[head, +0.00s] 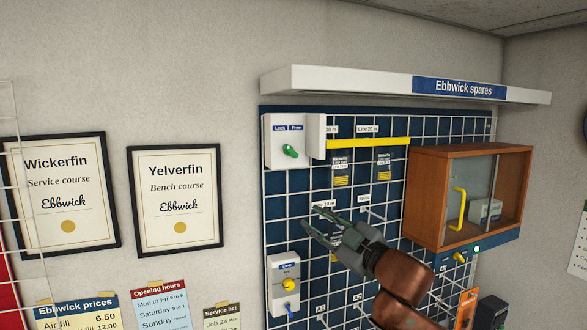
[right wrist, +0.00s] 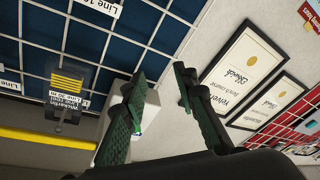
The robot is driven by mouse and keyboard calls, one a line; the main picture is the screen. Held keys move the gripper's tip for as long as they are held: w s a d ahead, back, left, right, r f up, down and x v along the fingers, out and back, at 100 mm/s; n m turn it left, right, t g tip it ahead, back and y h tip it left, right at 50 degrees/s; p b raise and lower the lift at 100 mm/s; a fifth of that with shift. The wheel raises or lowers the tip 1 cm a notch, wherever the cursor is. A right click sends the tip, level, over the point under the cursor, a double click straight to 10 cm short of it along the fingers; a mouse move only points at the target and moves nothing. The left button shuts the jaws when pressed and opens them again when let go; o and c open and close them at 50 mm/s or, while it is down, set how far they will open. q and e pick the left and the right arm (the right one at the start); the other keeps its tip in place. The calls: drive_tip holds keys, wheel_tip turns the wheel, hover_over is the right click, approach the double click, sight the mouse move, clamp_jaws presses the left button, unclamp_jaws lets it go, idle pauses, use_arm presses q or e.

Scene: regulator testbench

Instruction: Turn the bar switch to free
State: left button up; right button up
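The bar switch is a white box (head: 275,143) at the upper left of the blue grid board, with "Lock" and "Free" labels side by side along its top. Its green knob (head: 290,151) sits below the labels; I cannot tell for sure which label it points to. A yellow bar (head: 367,142) runs right from the box. My right gripper (head: 311,216) is open and empty, below and slightly right of the knob, apart from it. In the right wrist view the white box (right wrist: 152,108) shows partly behind the open green fingers (right wrist: 159,74). My left gripper is not in view.
A white shelf (head: 350,85) labelled "Ebbwick spares" juts out above the board. A wooden glass-fronted cabinet (head: 418,190) is at right. Another white switch box with a yellow knob (head: 289,284) is below. Framed certificates (head: 177,198) hang on the wall at left.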

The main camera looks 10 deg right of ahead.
drive_tip(key=n+t+y, duration=0.1)
approach(293, 153)
drive_tip(key=s+d, duration=0.1)
drive_tip(key=s, duration=0.1)
drive_tip(key=p+x, duration=0.5)
drive_tip(key=x, duration=0.5)
drive_tip(key=shift+w+a, duration=0.1)
drive_tip(key=shift+w, duration=0.1)
drive_tip(key=shift+w+a, duration=0.3)
drive_tip(key=shift+w, duration=0.3)
drive_tip(key=shift+c, duration=0.3)
clamp_jaws()
